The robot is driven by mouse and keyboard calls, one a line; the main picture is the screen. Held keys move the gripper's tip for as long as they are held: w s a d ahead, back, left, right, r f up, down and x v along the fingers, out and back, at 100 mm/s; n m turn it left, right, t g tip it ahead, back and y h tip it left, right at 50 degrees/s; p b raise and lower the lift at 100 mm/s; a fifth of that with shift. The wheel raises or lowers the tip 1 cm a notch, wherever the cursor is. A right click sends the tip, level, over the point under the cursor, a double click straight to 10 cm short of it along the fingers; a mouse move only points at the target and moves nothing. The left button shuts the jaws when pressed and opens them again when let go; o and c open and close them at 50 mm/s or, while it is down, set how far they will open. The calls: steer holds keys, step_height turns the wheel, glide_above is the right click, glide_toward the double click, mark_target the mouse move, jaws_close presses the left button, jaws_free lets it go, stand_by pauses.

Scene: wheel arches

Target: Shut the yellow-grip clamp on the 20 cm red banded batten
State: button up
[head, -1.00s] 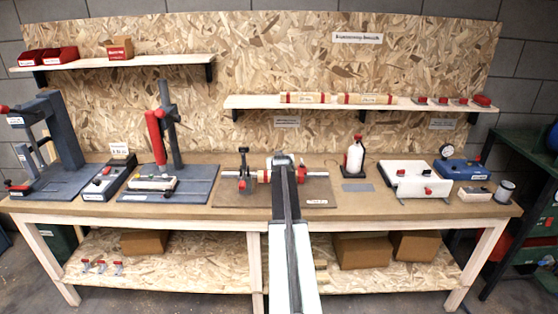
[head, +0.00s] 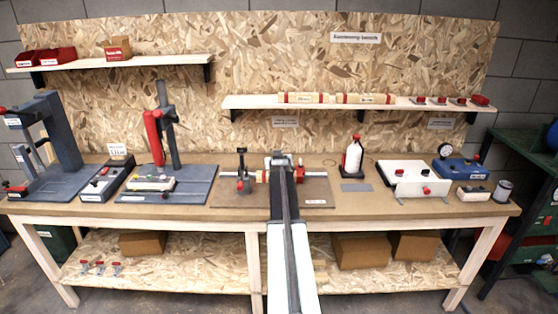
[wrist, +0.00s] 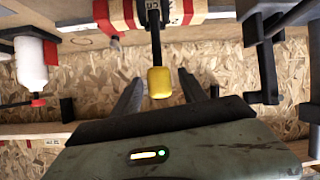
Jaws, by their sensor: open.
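The yellow grip (wrist: 160,82) of a clamp shows in the wrist view, at the end of a dark lever arm. In the head view my arm hides it. My gripper (wrist: 160,97) is open, with one dark finger on each side of the grip; I cannot tell whether either touches it. It also shows in the head view (head: 281,160), over the bench fixture. The batten (wrist: 172,12), pale wood with red bands, crosses the top of the wrist view behind the lever. In the head view its middle is hidden by my gripper.
A dark upright with a red part (head: 243,182) stands left of my gripper on the brown base board (head: 318,193). A white bottle (head: 353,156) stands to the right. Several bench devices stand farther out. Two red-banded battens (head: 335,98) lie on the shelf above.

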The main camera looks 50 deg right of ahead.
steer(key=p+v, duration=0.3)
steer(key=v, duration=0.4)
steer(key=shift+s+a, duration=0.15)
steer(key=shift+a, duration=0.1)
steer(key=shift+r, duration=0.15)
steer(key=w+a+n+t+y, duration=0.1)
steer(key=w+a+n+y, duration=0.1)
steer(key=w+a, duration=0.7)
steer(key=w+a+n+t+y, duration=0.1)
steer(key=w+a, duration=0.5)
steer(key=a, duration=0.5)
steer(key=w+a+f+n+y, duration=0.2)
steer(key=a, duration=0.9)
steer(key=w+a+f+n+y, duration=0.1)
steer(key=a+f, duration=0.1)
steer(key=a, duration=0.9)
steer(key=s+a+f+n+g+y, duration=0.15)
steer(key=s+a, duration=0.25)
steer(key=a, duration=0.4)
steer(key=s+a+f+g+y, duration=0.1)
steer(key=s+a+f+g, duration=0.2)
steer(key=a, duration=0.4)
steer(key=s+a+f+n+g+y, duration=0.1)
steer(key=s+a+f, duration=0.2)
steer(key=s+a, duration=0.35)
steer(key=s+a+f+g, duration=0.2)
steer(key=s+g, duration=0.3)
steer(key=s, duration=0.5)
steer(key=shift+s+a, duration=0.2)
steer(key=shift+s, duration=0.2)
